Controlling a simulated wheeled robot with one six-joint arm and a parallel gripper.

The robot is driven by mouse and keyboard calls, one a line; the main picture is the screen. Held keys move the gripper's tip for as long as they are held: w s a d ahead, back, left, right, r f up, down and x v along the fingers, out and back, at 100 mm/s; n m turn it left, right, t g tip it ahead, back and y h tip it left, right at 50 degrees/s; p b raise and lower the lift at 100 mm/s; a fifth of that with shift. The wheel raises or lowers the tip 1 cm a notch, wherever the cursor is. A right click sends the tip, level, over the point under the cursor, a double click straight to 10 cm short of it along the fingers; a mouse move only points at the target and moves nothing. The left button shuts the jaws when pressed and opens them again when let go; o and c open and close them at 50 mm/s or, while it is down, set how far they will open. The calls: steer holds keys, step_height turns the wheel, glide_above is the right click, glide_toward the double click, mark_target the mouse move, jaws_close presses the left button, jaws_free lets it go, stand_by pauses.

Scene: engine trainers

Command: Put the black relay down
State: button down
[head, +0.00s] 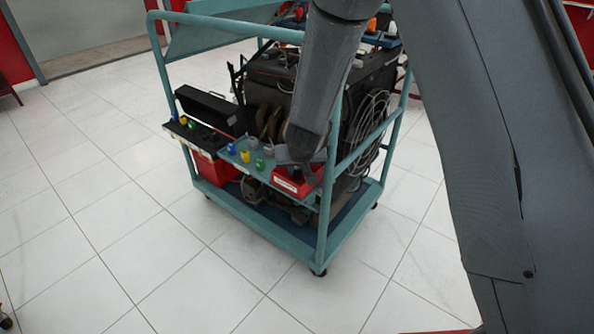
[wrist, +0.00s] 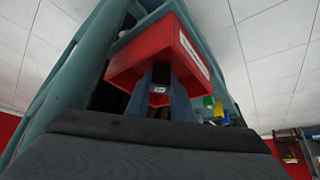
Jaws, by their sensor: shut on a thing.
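My gripper (head: 299,162) is at the right end of the trainer cart's shelf, just over a red bin (head: 298,184). The red bin (wrist: 148,58) also shows in the wrist view, close beyond my fingers. In the wrist view my gripper (wrist: 160,96) is shut on the black relay (wrist: 161,74), a small dark block between the two fingers. A small white label shows between the fingers too. In the head view the relay is hidden by my gripper. I cannot tell whether the relay touches the bin.
The teal cart shelf (head: 236,157) carries blue, yellow, green and grey small parts left of the bin. A black open case (head: 208,112) stands further left. A teal cart post (head: 328,190) rises close right of my gripper. The engine (head: 270,92) is behind.

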steer(key=shift+f, duration=0.1)
steer(key=shift+f, duration=0.3)
steer(key=c, duration=1.5)
jaws_free()
steer(key=shift+c, duration=0.2)
steer(key=shift+r, duration=0.1)
steer(key=shift+r, duration=0.55)
steer(key=p+v, duration=0.5)
steer(key=v, duration=0.6)
steer(key=shift+s+r, duration=0.2)
steer(key=shift+s, duration=0.05)
steer(key=shift+d, duration=0.1)
